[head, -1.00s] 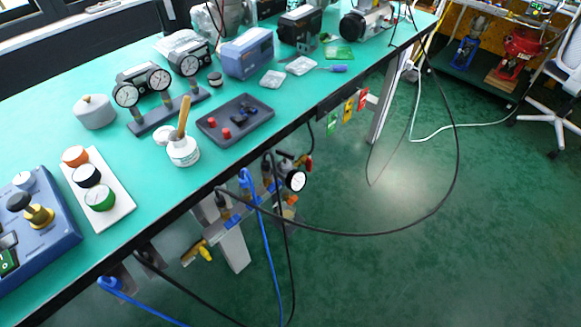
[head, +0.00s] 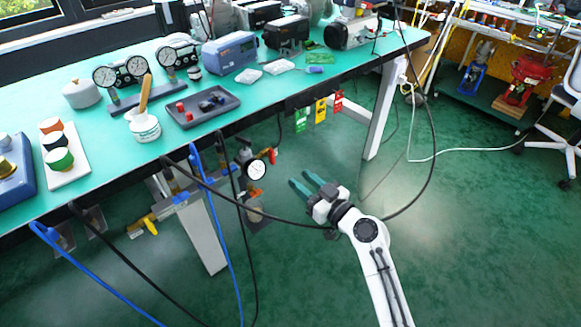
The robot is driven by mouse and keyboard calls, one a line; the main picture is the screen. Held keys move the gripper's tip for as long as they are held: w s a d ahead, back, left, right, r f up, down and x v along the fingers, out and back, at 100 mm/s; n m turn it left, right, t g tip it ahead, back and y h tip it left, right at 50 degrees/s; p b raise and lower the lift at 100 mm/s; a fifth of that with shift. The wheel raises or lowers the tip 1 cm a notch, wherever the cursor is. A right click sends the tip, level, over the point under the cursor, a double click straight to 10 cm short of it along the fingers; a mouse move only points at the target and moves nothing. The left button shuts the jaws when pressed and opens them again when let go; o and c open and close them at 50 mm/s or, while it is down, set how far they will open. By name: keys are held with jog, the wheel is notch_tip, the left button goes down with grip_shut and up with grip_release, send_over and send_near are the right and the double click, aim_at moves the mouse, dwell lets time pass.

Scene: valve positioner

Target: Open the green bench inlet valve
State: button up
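My gripper (head: 300,179) is in the right half of the head view, in front of the bench and over the floor. Its two teal fingers are apart with nothing between them, pointing up and left toward the pipework. Under the bench edge is a valve assembly with a round white gauge (head: 257,169), a red handle (head: 272,157) and a yellow handle (head: 143,224). The gripper is right of the gauge and apart from it. I cannot make out a green valve handle on this pipework; hoses cover parts of it.
A black cable (head: 432,125) loops from the bench and passes by my gripper. Blue hoses (head: 225,240) hang before the pipework. Green, yellow and red tags (head: 320,111) hang from the bench edge, left of a white leg (head: 384,110).

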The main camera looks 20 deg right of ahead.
aim_at(274, 157)
jog(key=x, duration=1)
jog(key=shift+w, duration=0.3)
jog(key=shift+c, duration=0.5)
jog(key=shift+f, duration=0.1)
grip_shut()
